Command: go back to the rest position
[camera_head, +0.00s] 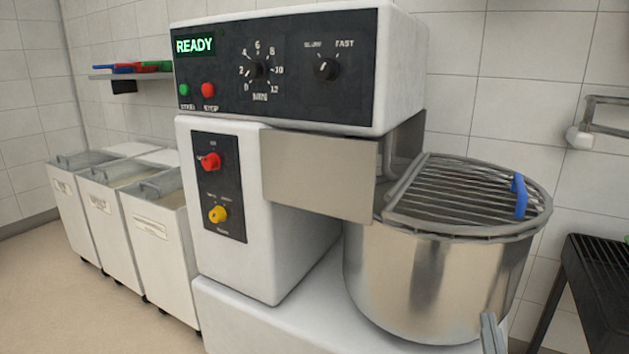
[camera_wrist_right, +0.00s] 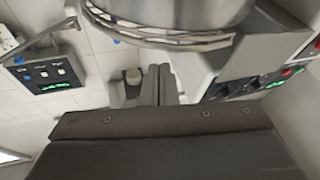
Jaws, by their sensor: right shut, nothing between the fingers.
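My right gripper (camera_head: 492,335) shows at the bottom right edge of the head view, in front of the mixer bowl (camera_head: 430,280). In the right wrist view its two fingers (camera_wrist_right: 158,84) are together with nothing between them. The bowl is also seen at the top of that view, apart from the fingers. My left gripper is in neither view.
The mixer (camera_head: 230,215) fills the middle, its display (camera_head: 195,45) reading READY. A wire guard (camera_head: 460,190) with a blue handle (camera_head: 519,195) covers the bowl. White bins (camera_head: 150,225) stand left; a black rack (camera_head: 600,290) stands right. Floor at left is clear.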

